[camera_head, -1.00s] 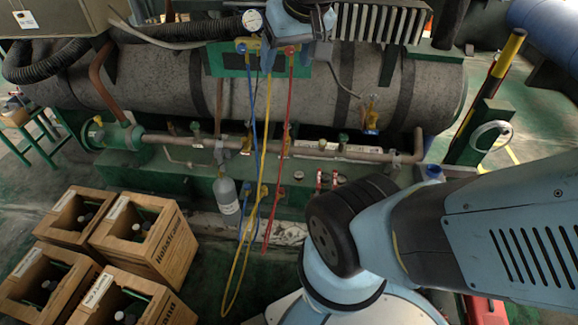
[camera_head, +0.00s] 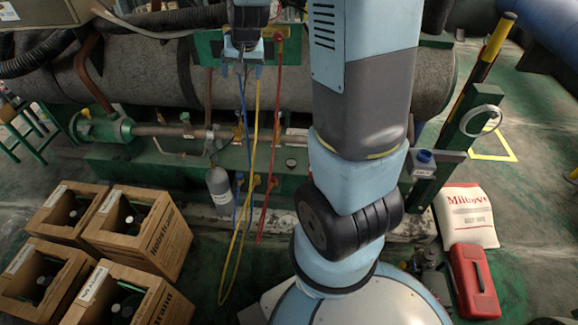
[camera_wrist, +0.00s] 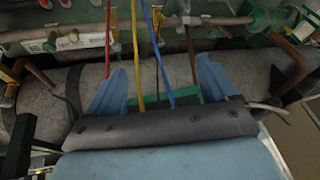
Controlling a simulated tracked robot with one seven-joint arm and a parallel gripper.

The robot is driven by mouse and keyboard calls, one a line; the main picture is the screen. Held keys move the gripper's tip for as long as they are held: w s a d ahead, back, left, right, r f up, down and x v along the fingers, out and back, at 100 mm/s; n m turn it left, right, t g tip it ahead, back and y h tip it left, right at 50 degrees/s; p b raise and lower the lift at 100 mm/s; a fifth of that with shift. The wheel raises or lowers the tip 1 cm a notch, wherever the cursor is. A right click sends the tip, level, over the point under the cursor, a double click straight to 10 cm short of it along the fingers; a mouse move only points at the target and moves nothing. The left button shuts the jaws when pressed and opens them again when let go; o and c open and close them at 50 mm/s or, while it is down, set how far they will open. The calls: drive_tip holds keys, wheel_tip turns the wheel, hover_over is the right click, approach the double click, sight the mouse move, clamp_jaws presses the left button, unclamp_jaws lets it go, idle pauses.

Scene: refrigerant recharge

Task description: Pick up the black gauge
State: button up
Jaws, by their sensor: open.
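I cannot make out the black gauge in either current view. The green manifold plate (camera_head: 291,57), with blue, yellow and red hoses hanging from it, is partly covered by my gripper (camera_head: 243,70) in the head view. My gripper points down in front of this plate. In the wrist view my gripper (camera_wrist: 163,64) shows two blue fingers spread wide apart, with nothing held between them. The yellow hose (camera_wrist: 147,65) and blue hose (camera_wrist: 161,62) cross the gap between the fingers, and the red hose (camera_wrist: 107,40) passes beside the left finger.
A large grey tank (camera_head: 160,80) runs behind the plate. A grey cylinder (camera_head: 220,192) stands below it. Several wooden crates (camera_head: 150,255) are at lower left. A white sack (camera_head: 466,215) and a red case (camera_head: 474,283) lie at right.

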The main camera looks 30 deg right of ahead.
drive_tip(key=w+d+f+m, duration=0.1)
drive_tip(key=w+f, duration=0.2)
drive_tip(key=f, duration=0.4)
drive_tip(key=w+d+f+m, duration=0.1)
drive_tip(key=w+f, duration=0.2)
drive_tip(key=f, duration=0.4)
drive_tip(key=m+h, duration=0.3)
drive_tip(key=h, duration=0.2)
approach(291, 163)
drive_tip(key=x, duration=0.5)
drive_tip(key=shift+d, duration=0.15)
drive_tip(key=shift+x, duration=2.95)
drive_tip(key=shift+c, duration=0.3)
